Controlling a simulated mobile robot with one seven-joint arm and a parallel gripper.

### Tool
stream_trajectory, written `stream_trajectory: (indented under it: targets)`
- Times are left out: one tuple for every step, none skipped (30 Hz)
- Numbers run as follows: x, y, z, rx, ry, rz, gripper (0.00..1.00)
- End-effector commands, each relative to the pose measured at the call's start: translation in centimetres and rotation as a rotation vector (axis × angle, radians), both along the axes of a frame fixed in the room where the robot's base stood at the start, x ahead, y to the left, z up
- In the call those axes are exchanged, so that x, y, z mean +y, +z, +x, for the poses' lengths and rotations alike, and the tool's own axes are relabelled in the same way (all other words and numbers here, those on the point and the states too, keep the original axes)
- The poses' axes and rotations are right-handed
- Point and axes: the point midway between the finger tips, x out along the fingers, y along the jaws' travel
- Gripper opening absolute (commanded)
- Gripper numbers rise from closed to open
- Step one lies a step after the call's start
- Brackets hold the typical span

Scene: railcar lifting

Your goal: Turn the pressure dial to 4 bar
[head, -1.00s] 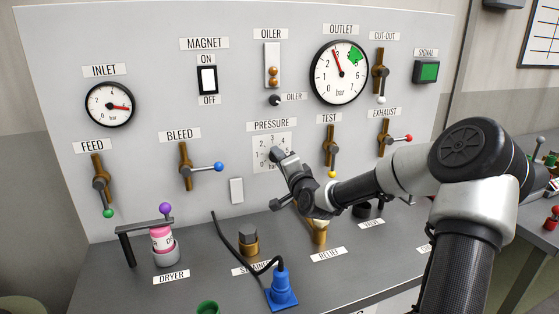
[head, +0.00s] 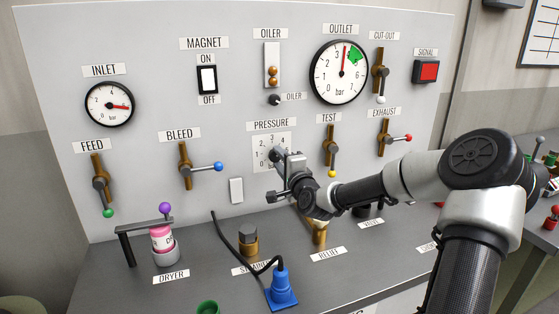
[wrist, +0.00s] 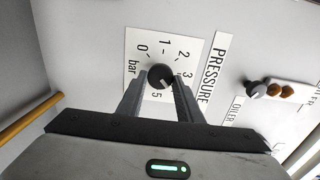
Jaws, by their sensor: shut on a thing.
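The pressure dial is a black knob (wrist: 160,76) on a white scale plate (head: 260,153) marked in bar. My gripper (head: 278,172) is at the dial; in the wrist view its fingers (wrist: 159,90) are shut on the knob from both sides. A pale mark on the knob points to the lower right, between 3 and 5. The figure 4 is hidden by the right finger. The outlet gauge (head: 339,72) has its red needle just right of straight up, beside the green sector.
The signal lamp (head: 426,71) is red. The test lever (head: 331,148) and exhaust lever (head: 388,138) stand right of the dial, near my arm. The relief valve (head: 319,235) is below my wrist. A blue plug (head: 281,288) with a black cable stands on the bench.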

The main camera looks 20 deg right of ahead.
Motion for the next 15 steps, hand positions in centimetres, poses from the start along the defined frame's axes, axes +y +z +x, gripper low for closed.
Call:
stream_trajectory:
  targets:
    - [-0.03, -0.05, -0.02, 0.001, 0.0, 0.0, 0.1]
    - [-0.03, -0.05, -0.02, 0.001, -0.001, 0.0, 0.1]
    - [-0.03, -0.06, -0.02, 0.001, 0.0, 0.0, 0.1]
    - [-0.03, -0.06, -0.02, 0.001, 0.0, 0.0, 0.36]
    - [-0.03, -0.06, -0.02, 0.001, -0.001, -0.001, 0.41]
    - [-0.03, -0.06, -0.02, 0.001, 0.0, -0.001, 0.48]
    - [-0.03, -0.05, -0.02, 0.001, 0.0, -0.001, 0.5]
    - [-0.03, -0.05, -0.01, 0.001, 0.0, -0.001, 0.5]
    - [-0.02, -0.05, -0.01, 0.001, 0.0, -0.001, 0.5]
    - [-0.02, -0.04, -0.01, 0.001, 0.0, -0.001, 0.5]
    - [-0.02, -0.04, -0.01, 0.001, 0.0, -0.001, 0.5]
    - [-0.01, -0.04, -0.01, 0.001, 0.0, -0.001, 0.5]
    - [-0.01, -0.03, -0.01, 0.001, 0.0, -0.001, 0.5]
    - [-0.01, -0.03, -0.01, 0.001, 0.0, -0.001, 0.5]
    - [-0.02, -0.03, -0.05, 0.001, 0.0, -0.001, 0.5]
